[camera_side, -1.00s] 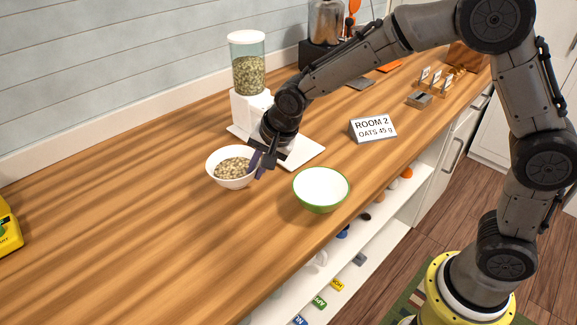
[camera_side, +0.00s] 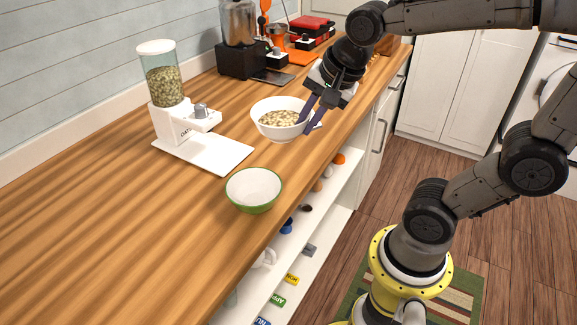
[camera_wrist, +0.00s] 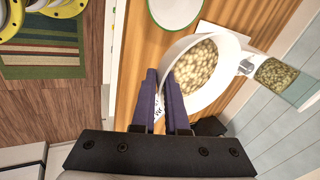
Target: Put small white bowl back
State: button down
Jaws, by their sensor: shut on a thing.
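The small white bowl (camera_side: 276,134) holds oats and is in my gripper, to the right of the oats dispenser in the side view. My gripper (camera_side: 316,115) is shut on its right rim. The bowl looks raised above the counter and roughly level, though the gap is hard to judge. In the wrist view my gripper (camera_wrist: 167,85) pinches the near-left wall of the white bowl (camera_wrist: 213,104), with oats inside it.
A green bowl with a white inside (camera_side: 254,190) stands near the counter's front edge. The oats dispenser (camera_side: 165,85) stands on its white base (camera_side: 212,155). The ROOM 2 sign is mostly hidden by my gripper and bowl. A blender (camera_side: 238,40) stands behind. The left counter is clear.

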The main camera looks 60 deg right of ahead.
jog(key=s+d+m, duration=0.2)
jog(key=s, duration=0.9)
jog(key=shift+h, duration=0.4)
jog(key=w+d+f, duration=0.1)
jog(key=w+f, duration=0.2)
jog(key=w, duration=0.1)
jog(key=w+d+f, duration=0.1)
jog(key=w+f, duration=0.2)
jog(key=w, duration=0.1)
jog(key=w+d+f, duration=0.1)
jog(key=w+f, duration=0.2)
jog(key=w, duration=0.1)
jog(key=shift+d+f, duration=0.1)
jog(key=shift+f, duration=0.2)
jog(key=shift+s+f+x, duration=0.1)
jog(key=shift+s+x, duration=0.1)
jog(key=shift+x, duration=0.85)
jog(key=shift+s+f+x, duration=0.1)
jog(key=shift+s+x, duration=0.1)
jog(key=shift+x, duration=0.9)
jog(key=shift+f, duration=0.15)
jog(key=c, duration=0.9)
grip_release()
